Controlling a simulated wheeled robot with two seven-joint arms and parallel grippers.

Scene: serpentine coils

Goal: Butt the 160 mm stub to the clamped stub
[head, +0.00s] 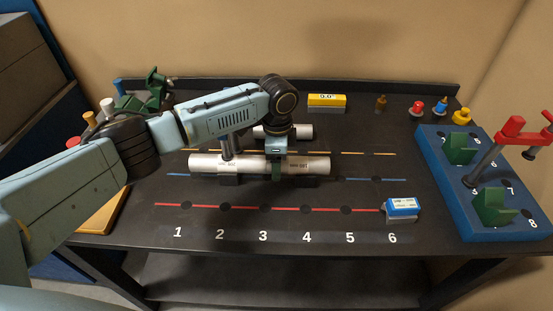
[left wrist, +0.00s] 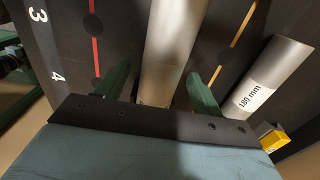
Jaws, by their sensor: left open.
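A silver tube run (head: 259,165) lies left to right on dark supports at the blue line in the head view. It carries a label on its left part and one on its right part (head: 318,165), both too small to read surely. A grey post (head: 227,146) stands against the left part. My left gripper (head: 277,168) comes down over the right part. In the left wrist view its green fingers (left wrist: 160,85) stand apart on either side of a silver tube (left wrist: 172,45), with gaps showing. The joint between stubs is not clearly seen. My right gripper is out of view.
Another tube, labelled 180 mm (left wrist: 262,80), lies behind at the yellow line. A yellow block (head: 326,102) and several small coloured pieces stand at the back. A blue fixture (head: 465,215) with green blocks and a red-handled clamp (head: 522,130) is at right. A blue-white block (head: 402,207) sits near 6.

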